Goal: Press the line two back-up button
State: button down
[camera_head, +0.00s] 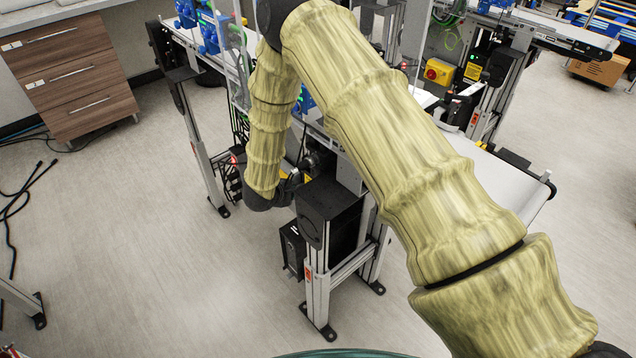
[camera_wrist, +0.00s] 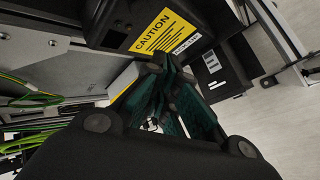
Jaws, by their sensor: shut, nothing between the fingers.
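My gripper (camera_wrist: 166,68) is shut and empty in the wrist view, its dark green fingers brought together in front of a yellow caution label (camera_wrist: 165,32). The label is on dark equipment below the conveyor. In the head view my gripper (camera_head: 292,183) is small and partly hidden at the end of my bent arm, next to the conveyor frame. I cannot make out the line two back-up button in either view; my fingers may hide it. I cannot tell whether the fingertips touch anything.
The near conveyor (camera_head: 508,185) has metal legs and a black box (camera_head: 330,210) close to my gripper. A red button on a yellow box (camera_head: 437,72) is on equipment farther back. Drawers (camera_head: 70,75) stand at left.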

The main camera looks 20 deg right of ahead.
jog(key=shift+w+d, duration=0.25)
jog(key=shift+d, duration=0.5)
jog(key=shift+w+d, duration=0.3)
jog(key=shift+d, duration=0.4)
jog(key=shift+w+d, duration=0.25)
jog(key=shift+d, duration=0.5)
jog(key=shift+d+r+p, duration=0.1)
jog(key=shift+d+p, duration=0.05)
jog(key=shift+p, duration=0.2)
jog(key=shift+w+d, duration=0.15)
jog(key=shift+d, duration=0.05)
jog(key=shift+w+d+p, duration=0.15)
jog(key=shift+d+p, duration=0.2)
jog(key=shift+p, duration=0.05)
dwell(0.4)
jog(key=shift+a, duration=0.1)
dwell(0.4)
jog(key=shift+s+a+p, duration=0.35)
jog(key=shift+a+p, duration=0.1)
jog(key=shift+a, duration=0.15)
jog(key=shift+a, duration=0.15)
